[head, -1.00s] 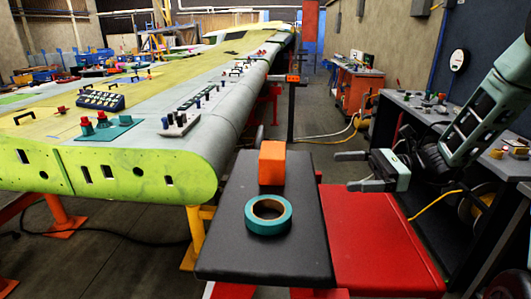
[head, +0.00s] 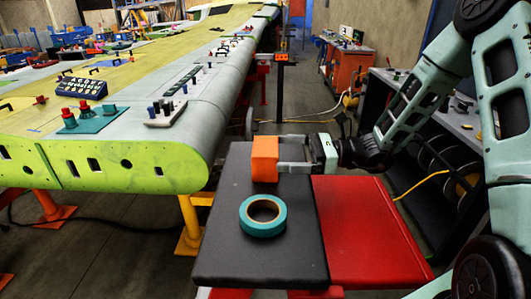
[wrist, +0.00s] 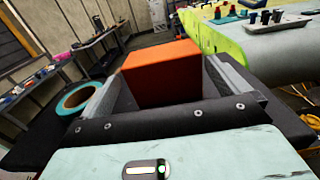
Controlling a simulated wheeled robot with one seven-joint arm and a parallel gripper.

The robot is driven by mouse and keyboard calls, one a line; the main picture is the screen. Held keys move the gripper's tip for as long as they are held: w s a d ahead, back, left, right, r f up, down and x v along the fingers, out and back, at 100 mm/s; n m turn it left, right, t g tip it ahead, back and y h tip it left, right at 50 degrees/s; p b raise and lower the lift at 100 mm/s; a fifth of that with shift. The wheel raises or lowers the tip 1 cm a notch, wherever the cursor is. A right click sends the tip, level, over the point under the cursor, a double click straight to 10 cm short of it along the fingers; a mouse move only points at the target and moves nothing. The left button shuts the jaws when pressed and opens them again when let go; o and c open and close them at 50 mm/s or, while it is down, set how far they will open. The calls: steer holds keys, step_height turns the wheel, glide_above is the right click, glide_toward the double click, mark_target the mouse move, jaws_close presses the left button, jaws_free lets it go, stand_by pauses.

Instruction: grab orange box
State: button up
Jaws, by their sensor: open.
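The orange box (head: 264,158) stands upright on the black tabletop (head: 225,240), near its far edge. My gripper (head: 280,154) reaches in level from the right, and its fingers are at the box. In the wrist view the orange box (wrist: 162,72) sits between the two open fingers, one on each side. Whether either finger touches the box I cannot tell.
A teal tape roll (head: 263,215) lies on the black top in front of the box. A red surface (head: 365,228) adjoins on the right. The green wing panel (head: 130,165) stands to the left, across a gap.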

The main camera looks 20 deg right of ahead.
mark_target(268, 151)
steer(key=p+x, duration=0.3)
steer(key=x, duration=0.1)
steer(key=shift+w+a, duration=0.25)
steer(key=shift+a, duration=0.1)
steer(key=shift+w+a+f, duration=0.15)
steer(key=shift+a, duration=0.1)
steer(key=c, duration=0.8)
